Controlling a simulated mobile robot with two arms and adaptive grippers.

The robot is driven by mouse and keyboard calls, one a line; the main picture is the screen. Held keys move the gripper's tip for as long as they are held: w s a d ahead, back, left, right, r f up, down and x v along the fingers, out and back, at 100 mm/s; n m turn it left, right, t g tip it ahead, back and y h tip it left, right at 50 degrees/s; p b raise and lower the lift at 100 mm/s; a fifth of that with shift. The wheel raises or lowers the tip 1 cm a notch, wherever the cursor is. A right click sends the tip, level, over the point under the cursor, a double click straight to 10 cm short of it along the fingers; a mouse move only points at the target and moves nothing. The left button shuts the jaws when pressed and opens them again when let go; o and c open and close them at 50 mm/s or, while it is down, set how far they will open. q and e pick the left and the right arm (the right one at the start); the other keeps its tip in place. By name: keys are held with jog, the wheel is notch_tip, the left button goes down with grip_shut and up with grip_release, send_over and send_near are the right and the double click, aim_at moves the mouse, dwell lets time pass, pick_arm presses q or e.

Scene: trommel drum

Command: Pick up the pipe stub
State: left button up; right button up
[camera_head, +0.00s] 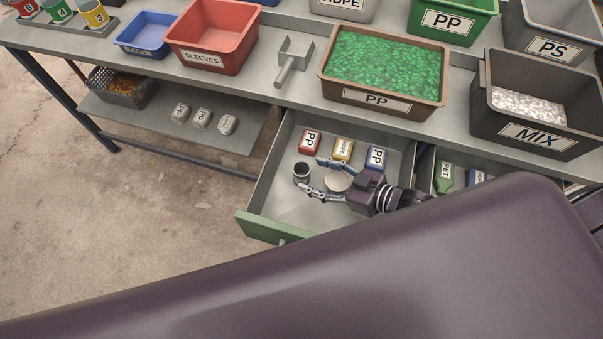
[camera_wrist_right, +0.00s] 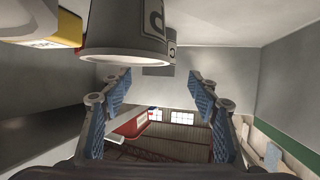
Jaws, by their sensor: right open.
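The pipe stub (camera_head: 301,173) is a short grey cylinder with a dark open top. It stands upright in the left part of the open drawer (camera_head: 287,208). My right gripper (camera_head: 311,175) reaches into the drawer from the right. Its blue-padded fingers are spread, with their tips close to the stub; I cannot tell whether they touch it. My left gripper is not in view.
The tub's pale lid (camera_head: 338,181) lies between my right gripper's fingers. Red (camera_head: 310,141), yellow (camera_head: 342,150) and blue (camera_head: 376,158) labelled containers stand along the drawer's back. The counter above holds several bins, including a brown one with green pellets (camera_head: 383,96). The drawer's front left is clear.

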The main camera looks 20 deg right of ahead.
aim_at(305, 170)
jog(key=shift+x, duration=2.75)
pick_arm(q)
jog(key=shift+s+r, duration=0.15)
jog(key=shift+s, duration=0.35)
pick_arm(e)
jog(key=shift+w+r, duration=0.1)
jog(key=shift+c, duration=0.3)
jog(key=c, duration=1.1)
jog(key=shift+d, duration=0.1)
jog(key=shift+r, duration=0.1)
